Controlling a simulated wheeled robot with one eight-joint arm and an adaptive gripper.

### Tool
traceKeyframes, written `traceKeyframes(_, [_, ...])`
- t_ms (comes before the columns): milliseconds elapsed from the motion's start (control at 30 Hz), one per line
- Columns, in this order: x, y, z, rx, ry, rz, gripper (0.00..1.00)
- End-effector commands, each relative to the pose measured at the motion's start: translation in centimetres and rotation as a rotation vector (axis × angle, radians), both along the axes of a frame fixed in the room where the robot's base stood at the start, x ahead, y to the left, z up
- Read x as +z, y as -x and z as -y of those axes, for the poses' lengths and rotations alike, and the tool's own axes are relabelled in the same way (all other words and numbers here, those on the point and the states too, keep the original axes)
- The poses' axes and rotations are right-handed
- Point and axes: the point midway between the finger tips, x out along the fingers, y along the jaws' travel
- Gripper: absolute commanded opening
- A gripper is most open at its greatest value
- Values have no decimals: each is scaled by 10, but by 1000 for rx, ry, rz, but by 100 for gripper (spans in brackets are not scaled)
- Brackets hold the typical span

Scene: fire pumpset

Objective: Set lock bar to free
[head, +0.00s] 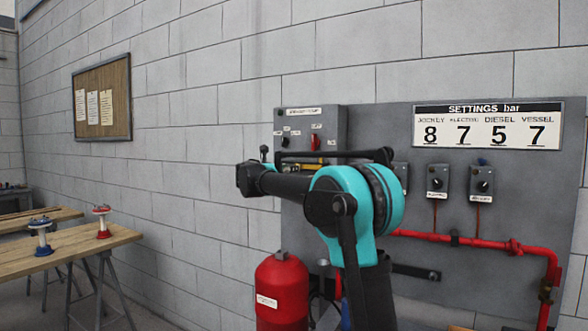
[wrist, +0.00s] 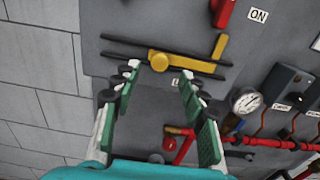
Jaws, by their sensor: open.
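The yellow lock bar (wrist: 190,65) shows in the wrist view on the grey panel front, running between two dark rails. It has a round yellow knob (wrist: 158,61) at its left end and an upturned yellow arm at its right end. My gripper (wrist: 160,82) is open and empty, its green-sided fingers pointing at the panel. The knob appears between and just beyond the fingertips; I cannot tell the exact gap. A small label below the bar is partly hidden by a finger. In the head view, my arm hides most of the bar.
A red handle (wrist: 222,12) sits above the bar's right end, beside an ON label (wrist: 258,16). A pressure gauge (wrist: 246,101) and red pipe (wrist: 270,142) are to the lower right. In the head view, a red cylinder (head: 281,291) stands below my arm.

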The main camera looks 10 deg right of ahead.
Motion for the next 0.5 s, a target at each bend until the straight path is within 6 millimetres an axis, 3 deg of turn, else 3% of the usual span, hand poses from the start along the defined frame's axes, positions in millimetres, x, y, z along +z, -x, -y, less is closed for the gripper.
traceKeyframes(200, [0,-27,20,-1,0,0,43])
traceKeyframes(500, [0,-39,28,0,0,0,43])
